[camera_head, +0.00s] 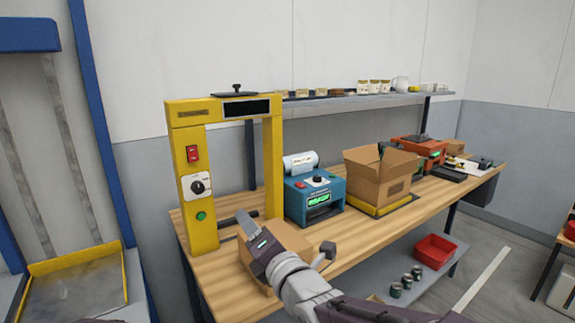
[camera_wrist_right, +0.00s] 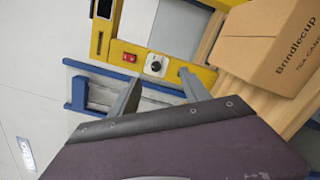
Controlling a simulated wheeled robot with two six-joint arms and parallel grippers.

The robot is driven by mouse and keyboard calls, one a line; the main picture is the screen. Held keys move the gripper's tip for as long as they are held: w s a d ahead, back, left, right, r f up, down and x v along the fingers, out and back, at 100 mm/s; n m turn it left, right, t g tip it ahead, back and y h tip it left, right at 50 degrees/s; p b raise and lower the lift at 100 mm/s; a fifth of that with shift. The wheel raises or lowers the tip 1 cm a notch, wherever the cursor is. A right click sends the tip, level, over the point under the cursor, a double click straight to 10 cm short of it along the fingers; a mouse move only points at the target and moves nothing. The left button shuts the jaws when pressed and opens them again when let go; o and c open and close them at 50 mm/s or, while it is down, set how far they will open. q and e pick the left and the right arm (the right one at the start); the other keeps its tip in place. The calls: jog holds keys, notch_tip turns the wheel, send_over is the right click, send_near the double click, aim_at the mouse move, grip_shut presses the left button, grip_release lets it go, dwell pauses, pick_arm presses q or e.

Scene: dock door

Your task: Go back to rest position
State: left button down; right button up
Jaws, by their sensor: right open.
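My right gripper (camera_head: 243,224) is over the left end of the wooden workbench (camera_head: 350,252), in front of the yellow frame (camera_head: 205,238). In the right wrist view my right gripper (camera_wrist_right: 160,78) has its two grey fingers spread apart, with nothing between them. A closed cardboard box (camera_head: 290,238) lies on the bench behind and beside the gripper, partly hidden by it. The box also shows at the upper right of the right wrist view (camera_wrist_right: 262,45), with "Brindlecup" printed on it. My left gripper is not in view.
A teal machine (camera_head: 315,198) stands right of the yellow frame. An open carton (camera_head: 378,178) follows, then an orange machine (camera_head: 420,150). A shelf (camera_head: 350,102) with jars runs above. A red bin (camera_head: 435,249) and several cans (camera_head: 406,282) are on the lower shelf.

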jog(key=w+d+f+m+g+h, duration=0.1)
jog(key=w+d+f+m+h, duration=0.15)
jog(key=d+f, duration=0.4)
jog(key=w+d+f+m+g+h, duration=0.1)
jog(key=w+d+f+m+h, duration=0.15)
jog(key=d+f+h, duration=0.4)
jog(key=s+d+f+m+g, duration=0.4)
jog(key=s+d+f+m, duration=0.1)
jog(key=d+f+m, duration=0.3)
jog(key=s+d+f+m+g, duration=0.2)
jog(key=s+f+m+g, duration=0.3)
jog(key=s+m, duration=0.4)
jog(key=s+d+f+m+g, duration=0.1)
jog(key=s+f+m+g, duration=0.2)
jog(key=s+f+m, duration=0.5)
pick_arm(q)
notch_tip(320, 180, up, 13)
jog(key=p, duration=1.3)
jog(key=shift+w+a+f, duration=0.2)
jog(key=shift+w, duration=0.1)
pick_arm(e)
notch_tip(320, 180, up, 14)
jog(key=s, duration=0.1)
jog(key=shift+s+d, duration=0.15)
jog(key=shift+d, duration=0.05)
